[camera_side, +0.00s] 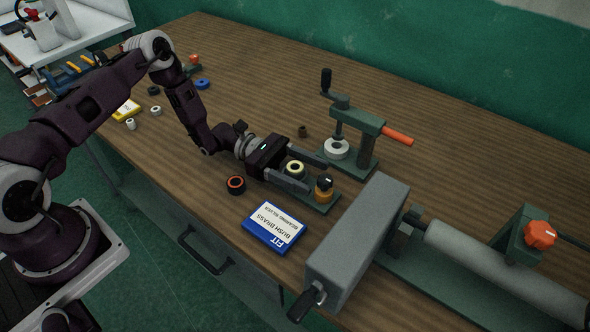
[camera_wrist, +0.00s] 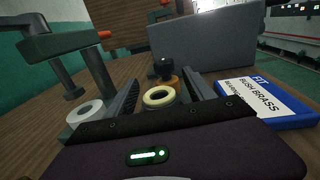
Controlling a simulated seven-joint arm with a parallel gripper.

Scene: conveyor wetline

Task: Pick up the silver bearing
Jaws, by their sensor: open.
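My gripper (camera_side: 313,176) is low over the table, with its jaws open and pointing toward the grey vise-like block. A cream-yellow ring (camera_side: 295,168) lies between the two fingers; the wrist view shows it too (camera_wrist: 160,96), with a gap on its left side. A pale silver-white ring (camera_side: 336,148), the likeliest silver bearing by colour here, sits on the base of the hand press. In the wrist view this ring (camera_wrist: 85,111) is outside the left finger. A small pale silvery ring (camera_side: 156,110) also lies far left; I cannot tell which is the bearing named.
An amber-and-black knobbed fixture (camera_side: 324,188) stands just beyond the fingertips. The press (camera_side: 362,140) and grey block (camera_side: 358,235) stand close by. A blue card (camera_side: 273,228) reads "FIT BUSH BRASS" and "BEARING SILVER". A black-orange ring (camera_side: 236,184) lies beside my wrist.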

